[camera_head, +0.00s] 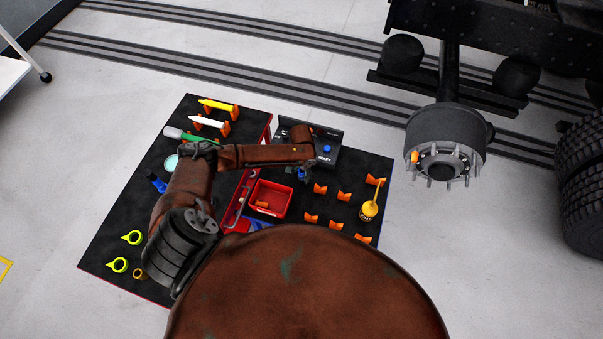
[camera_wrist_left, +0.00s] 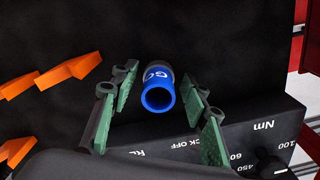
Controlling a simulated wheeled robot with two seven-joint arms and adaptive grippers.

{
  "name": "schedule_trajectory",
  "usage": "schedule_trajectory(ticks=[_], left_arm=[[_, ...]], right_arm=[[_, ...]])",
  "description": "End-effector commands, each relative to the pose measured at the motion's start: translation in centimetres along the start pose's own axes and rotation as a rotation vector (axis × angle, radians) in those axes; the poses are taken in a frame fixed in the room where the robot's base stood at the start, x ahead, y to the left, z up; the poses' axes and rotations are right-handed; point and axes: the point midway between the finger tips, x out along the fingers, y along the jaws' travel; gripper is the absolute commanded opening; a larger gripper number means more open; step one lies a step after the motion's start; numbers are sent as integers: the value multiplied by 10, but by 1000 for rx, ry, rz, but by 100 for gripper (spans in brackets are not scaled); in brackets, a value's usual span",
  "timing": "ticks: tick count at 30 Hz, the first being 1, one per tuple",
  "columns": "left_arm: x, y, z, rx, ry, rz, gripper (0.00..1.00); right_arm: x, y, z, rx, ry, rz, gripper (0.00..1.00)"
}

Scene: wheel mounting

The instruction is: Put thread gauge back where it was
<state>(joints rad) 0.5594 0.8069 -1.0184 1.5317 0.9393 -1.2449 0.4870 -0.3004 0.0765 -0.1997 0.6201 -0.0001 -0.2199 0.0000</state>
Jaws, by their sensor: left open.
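The thread gauge (camera_wrist_left: 160,90) shows in the left wrist view as a short blue ring or cylinder with "GO" lettering, its open end facing the camera. My left gripper (camera_wrist_left: 163,105) is open, with its green-padded fingers on either side of the gauge. I cannot tell whether a pad touches it. In the head view my left gripper (camera_head: 303,173) is over the dark mat, beside the black control box, and is small and partly hidden by my arm. My right gripper is not in view.
The black control box (camera_head: 328,153) with dials is close to my left gripper. Several orange holders (camera_head: 343,197) stand on the mat (camera_head: 375,165), with a yellow tool (camera_head: 369,208) at right. A red tray (camera_head: 270,199) lies nearer. The wheel hub (camera_head: 445,140) is at upper right.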

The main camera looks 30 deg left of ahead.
Motion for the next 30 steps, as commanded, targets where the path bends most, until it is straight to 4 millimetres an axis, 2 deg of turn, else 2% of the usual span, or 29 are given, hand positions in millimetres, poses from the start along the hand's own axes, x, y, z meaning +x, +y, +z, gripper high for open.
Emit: schedule_trajectory(ticks=[5, 12, 18, 30], left_arm=[[7, -1, 0, 1, 0, -2, 42], [-41, 4, -1, 2, 3, 1, 42], [-67, 5, 0, 0, 1, -1, 42], [-75, 5, 0, 0, 0, 0, 42]], right_arm=[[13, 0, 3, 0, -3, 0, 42], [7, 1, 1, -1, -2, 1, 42], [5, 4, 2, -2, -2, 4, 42], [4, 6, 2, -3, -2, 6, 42]])
